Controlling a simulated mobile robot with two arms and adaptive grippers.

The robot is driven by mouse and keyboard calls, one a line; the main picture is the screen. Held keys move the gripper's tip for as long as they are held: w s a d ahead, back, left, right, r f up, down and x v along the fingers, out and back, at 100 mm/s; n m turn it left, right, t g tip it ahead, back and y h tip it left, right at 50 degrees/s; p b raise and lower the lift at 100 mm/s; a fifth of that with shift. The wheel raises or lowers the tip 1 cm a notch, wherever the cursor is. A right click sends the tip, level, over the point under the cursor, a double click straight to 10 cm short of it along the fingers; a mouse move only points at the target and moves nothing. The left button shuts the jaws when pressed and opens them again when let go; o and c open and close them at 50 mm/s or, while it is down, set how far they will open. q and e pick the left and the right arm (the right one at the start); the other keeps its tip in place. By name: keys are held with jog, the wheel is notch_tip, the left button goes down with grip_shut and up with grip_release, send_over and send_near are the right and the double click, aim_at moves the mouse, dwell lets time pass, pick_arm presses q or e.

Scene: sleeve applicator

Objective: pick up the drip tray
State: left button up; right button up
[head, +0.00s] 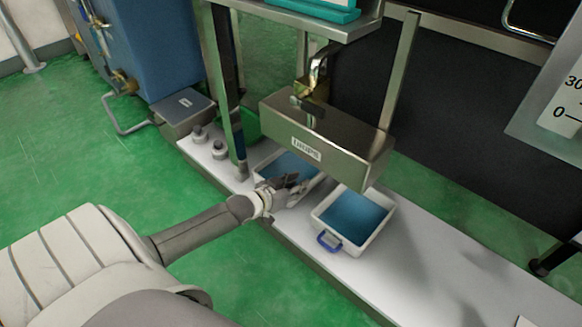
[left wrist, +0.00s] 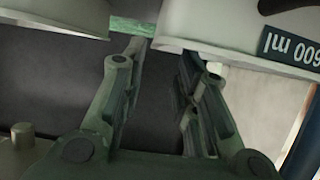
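Two white trays with blue inside sit on the pale bench; I cannot tell which one is the drip tray. The right tray (head: 377,240) shows a blue handle (head: 328,241) on its near side. The left tray (head: 262,167) is partly hidden by my gripper and the metal box. My left gripper (head: 290,186) is at the near right side of the left tray, close to the gap between the trays. In the left wrist view its fingers (left wrist: 160,88) are apart with nothing between them. My right gripper is not in view.
A metal box (head: 330,139) with a tap above it hangs over the trays. A metal post (head: 232,120) stands left of them. Small knobs (head: 219,150) sit at the bench's left end. A white body labelled "600 ml" (left wrist: 215,22) is close in the left wrist view.

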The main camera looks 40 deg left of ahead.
pick_arm(q)
jog(key=shift+w+f, duration=0.15)
jog(key=shift+w, duration=0.15)
jog(key=w+f+b, duration=0.1)
jog(key=b, duration=0.1)
jog(key=w+f+b, duration=0.1)
jog(key=w+b, duration=0.1)
jog(key=b, duration=0.1)
jog(key=shift+w+d+f, duration=0.25)
jog(key=shift+d+f, duration=0.15)
jog(key=shift+w+b, duration=0.4)
grip_shut()
jog(key=shift+r, duration=0.15)
